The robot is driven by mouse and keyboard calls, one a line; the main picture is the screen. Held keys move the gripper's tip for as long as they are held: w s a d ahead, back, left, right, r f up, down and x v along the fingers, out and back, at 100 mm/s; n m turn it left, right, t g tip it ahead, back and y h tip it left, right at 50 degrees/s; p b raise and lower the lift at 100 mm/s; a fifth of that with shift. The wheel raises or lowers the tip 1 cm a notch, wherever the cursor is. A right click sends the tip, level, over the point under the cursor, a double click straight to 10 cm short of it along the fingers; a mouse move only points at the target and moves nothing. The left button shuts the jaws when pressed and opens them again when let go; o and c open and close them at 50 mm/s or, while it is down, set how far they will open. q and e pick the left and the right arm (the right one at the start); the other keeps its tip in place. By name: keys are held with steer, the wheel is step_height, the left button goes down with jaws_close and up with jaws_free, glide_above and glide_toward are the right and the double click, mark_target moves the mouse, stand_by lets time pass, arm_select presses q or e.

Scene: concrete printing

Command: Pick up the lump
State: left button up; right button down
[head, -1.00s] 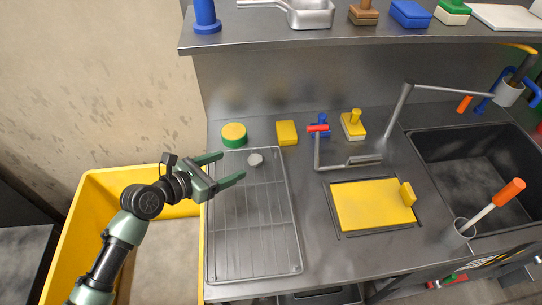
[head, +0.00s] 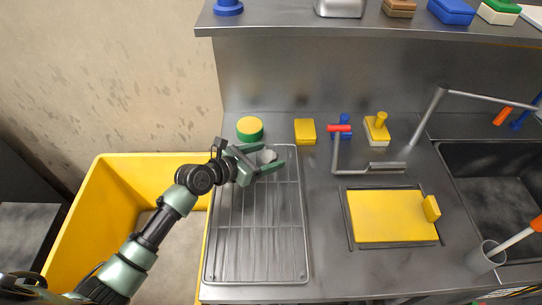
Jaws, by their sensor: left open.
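The lump (head: 267,156) is a small pale grey piece near the far end of the wire rack (head: 256,279). My left gripper (head: 272,157) has dark green fingers and is open at the lump, with the lump showing between or just beyond the fingers. The near finger and palm cover part of its surroundings, and I cannot tell whether either finger touches it. My right gripper is not in view.
A round yellow and green sponge (head: 250,128) stands just beyond the rack, close to my left gripper. A yellow block (head: 305,131), a red-handled tap (head: 339,129) and a yellow board (head: 391,216) lie to the right. A yellow bin (head: 90,215) stands at left.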

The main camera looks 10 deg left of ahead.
arm_select(q)
jaws_close()
stand_by(0.3)
